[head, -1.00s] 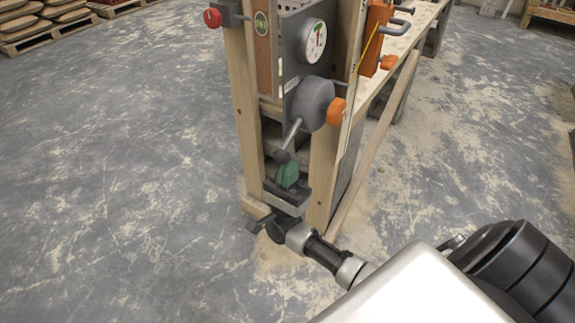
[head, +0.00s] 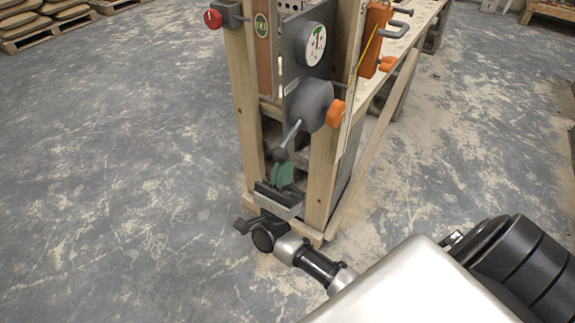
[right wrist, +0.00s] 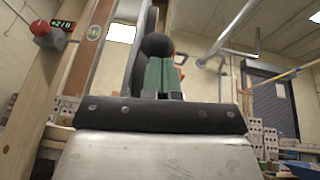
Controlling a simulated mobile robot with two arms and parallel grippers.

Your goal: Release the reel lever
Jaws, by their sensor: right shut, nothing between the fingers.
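The reel (head: 311,105) is a dark grey drum on the front of the wooden frame, with an orange knob (head: 335,113) on its right. Its lever (head: 291,135) is a thin grey rod slanting down-left to a dark ball end (head: 281,154). My right gripper (head: 283,168) has green fingers, shut and empty, pointing up just under the ball. In the right wrist view the green fingers (right wrist: 163,75) stand close together, with the dark ball (right wrist: 157,45) just beyond their tips. I cannot tell whether they touch. My left gripper is not in view.
A round gauge (head: 312,44) sits above the reel. A red knob (head: 213,18) is at the upper left of the frame, and an orange tool (head: 374,40) is on the right. Wooden posts (head: 248,110) flank the gripper. The floor to the left is clear.

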